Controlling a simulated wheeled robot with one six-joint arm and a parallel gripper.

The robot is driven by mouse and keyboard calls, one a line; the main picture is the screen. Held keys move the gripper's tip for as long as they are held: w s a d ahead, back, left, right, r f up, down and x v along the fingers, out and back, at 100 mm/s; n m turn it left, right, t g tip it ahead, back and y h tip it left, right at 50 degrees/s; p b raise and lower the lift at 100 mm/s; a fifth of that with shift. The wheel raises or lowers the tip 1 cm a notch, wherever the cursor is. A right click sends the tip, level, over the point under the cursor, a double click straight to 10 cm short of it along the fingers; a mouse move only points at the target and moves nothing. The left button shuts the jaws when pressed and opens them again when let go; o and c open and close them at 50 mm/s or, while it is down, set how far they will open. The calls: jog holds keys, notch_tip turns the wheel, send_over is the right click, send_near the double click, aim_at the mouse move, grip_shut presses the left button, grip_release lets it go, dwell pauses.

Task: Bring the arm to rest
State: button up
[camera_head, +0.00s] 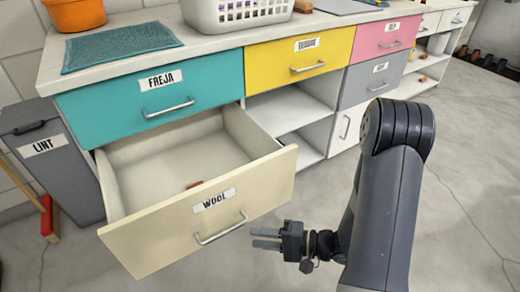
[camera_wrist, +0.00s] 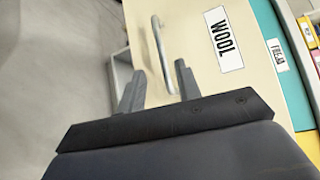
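My gripper (camera_head: 266,238) is in front of the open cream WOOL drawer (camera_head: 150,240), just right of its handle (camera_head: 221,228) in the head view. In the wrist view, the two fingers of my gripper (camera_wrist: 158,88) stand apart with nothing between them. The drawer handle (camera_wrist: 162,55) lies beyond the fingertips there, and I cannot tell that anything touches it. My dark grey arm comes in from the right of the head view, bent at the elbow. The drawer is pulled out, with a small reddish-brown item (camera_head: 195,184) inside.
Above are a shut teal FREJA drawer (camera_head: 110,112), a yellow drawer (camera_head: 280,68) and a pink drawer (camera_head: 400,35). A grey LINT bin (camera_head: 75,180) stands left of the open drawer. The counter holds a white basket (camera_head: 215,25). The floor (camera_head: 470,190) at the right is clear.

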aim_at(222, 234)
jog(key=shift+a, duration=0.1)
jog(key=shift+b+x, duration=1.05)
jog(key=shift+x, duration=4.3)
jog(key=shift+s, duration=0.1)
